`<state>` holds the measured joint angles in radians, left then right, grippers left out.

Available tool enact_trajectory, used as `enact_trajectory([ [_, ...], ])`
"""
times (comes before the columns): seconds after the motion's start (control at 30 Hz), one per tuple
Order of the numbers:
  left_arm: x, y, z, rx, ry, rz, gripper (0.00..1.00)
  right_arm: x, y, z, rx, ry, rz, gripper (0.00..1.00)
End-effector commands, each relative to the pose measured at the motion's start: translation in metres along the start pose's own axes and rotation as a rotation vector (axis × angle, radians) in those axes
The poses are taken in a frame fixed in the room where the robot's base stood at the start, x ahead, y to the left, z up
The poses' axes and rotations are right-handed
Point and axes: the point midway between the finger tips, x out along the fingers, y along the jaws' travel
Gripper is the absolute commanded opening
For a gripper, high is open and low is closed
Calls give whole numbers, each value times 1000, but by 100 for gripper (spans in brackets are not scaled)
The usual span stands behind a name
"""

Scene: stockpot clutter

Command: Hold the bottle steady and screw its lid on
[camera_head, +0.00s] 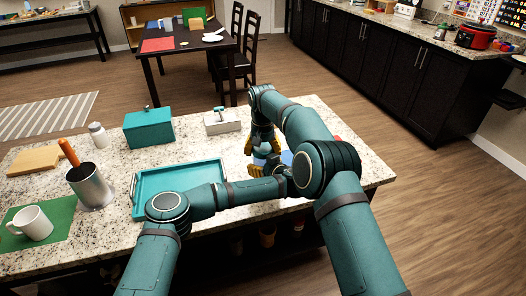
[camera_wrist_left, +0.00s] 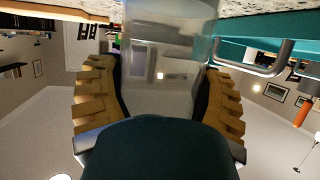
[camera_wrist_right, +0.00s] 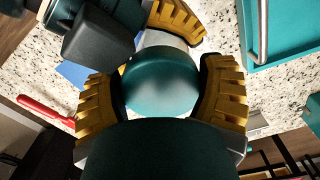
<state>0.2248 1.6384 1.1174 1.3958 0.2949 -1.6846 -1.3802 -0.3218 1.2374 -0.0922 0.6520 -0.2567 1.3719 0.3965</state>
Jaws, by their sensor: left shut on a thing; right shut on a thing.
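The bottle (camera_wrist_left: 165,45) is grey and see-through, and stands between my left gripper's yellow fingers in the left wrist view. My left gripper (camera_head: 256,168) is shut on its side, low over the counter. The lid (camera_wrist_right: 160,82) is round and teal, and sits between my right gripper's fingers in the right wrist view. My right gripper (camera_head: 262,146) points down from above and is shut on the lid. The lid is over the bottle's top; whether its thread is engaged is hidden. In the head view my grippers and right arm mostly cover bottle and lid.
A teal tray (camera_head: 147,213) with metal handles lies left of the grippers. Behind are a teal box (camera_head: 148,129) and a pale holder (camera_head: 222,124). A metal pot (camera_head: 91,187) and white mug (camera_head: 33,223) stand at left. A red-handled thing (camera_wrist_right: 45,112) lies near the bottle.

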Motion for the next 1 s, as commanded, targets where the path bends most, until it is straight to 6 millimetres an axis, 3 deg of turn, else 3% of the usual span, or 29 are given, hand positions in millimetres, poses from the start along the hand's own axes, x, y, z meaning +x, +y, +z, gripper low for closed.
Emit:
enact_trajectory([
  [0.03, 0, 0, 0, 1, 0, 0, 0, -1, 0, 0, -1, 1, -1, 83],
  [0.1, 0, 0, 0, 1, 0, 0, 0, -1, 0, 0, -1, 1, -1, 100],
  [0.37, 0, 0, 0, 0, 0, 0, 0, -2, 0, 0, -2, 1, -1, 100],
  [0.7, 0, 0, 0, 0, 0, 0, 0, -39, 0, -1, -1, 2, -1, 100],
  [1.0, 0, 0, 0, 0, 0, 0, 0, -45, 0, 0, -2, 0, 0, 100],
])
